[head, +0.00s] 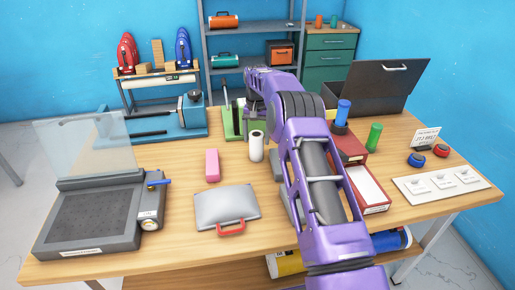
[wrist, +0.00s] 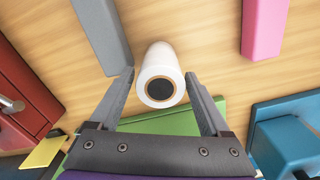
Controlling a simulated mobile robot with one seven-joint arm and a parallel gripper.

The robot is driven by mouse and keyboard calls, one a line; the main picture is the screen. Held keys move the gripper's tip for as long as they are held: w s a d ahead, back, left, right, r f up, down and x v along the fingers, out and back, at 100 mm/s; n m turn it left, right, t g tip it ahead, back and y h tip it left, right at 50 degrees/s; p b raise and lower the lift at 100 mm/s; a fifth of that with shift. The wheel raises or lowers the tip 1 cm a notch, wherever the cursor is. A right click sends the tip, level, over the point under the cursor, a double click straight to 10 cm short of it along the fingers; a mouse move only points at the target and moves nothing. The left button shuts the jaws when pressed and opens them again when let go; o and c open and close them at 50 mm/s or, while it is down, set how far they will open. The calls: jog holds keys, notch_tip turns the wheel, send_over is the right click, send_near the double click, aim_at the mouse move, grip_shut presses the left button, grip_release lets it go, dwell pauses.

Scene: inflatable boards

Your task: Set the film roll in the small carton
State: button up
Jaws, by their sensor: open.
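The white film roll (head: 256,146) stands upright on the table, left of my arm. In the wrist view, the film roll (wrist: 166,62) shows its dark core and lies between the fingertips of my gripper (wrist: 159,74). The gripper is open, with gaps on both sides of the roll. In the head view, my arm partly hides the gripper. A small red box with a white top face (head: 367,187), perhaps the small carton, lies right of my arm. Another red box (head: 350,148) is behind it, partly hidden. I cannot tell which is the carton.
A pink block (head: 212,165) and a grey case with a red handle (head: 227,205) lie left of my arm. A green stand (head: 233,122) is behind the roll. A green cylinder (head: 374,137) and a white switch panel (head: 441,186) are at the right.

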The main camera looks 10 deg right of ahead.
aim_at(256, 146)
notch_tip(256, 146, down, 5)
jog(key=shift+b, duration=0.9)
jog(key=shift+r, duration=0.1)
grip_shut()
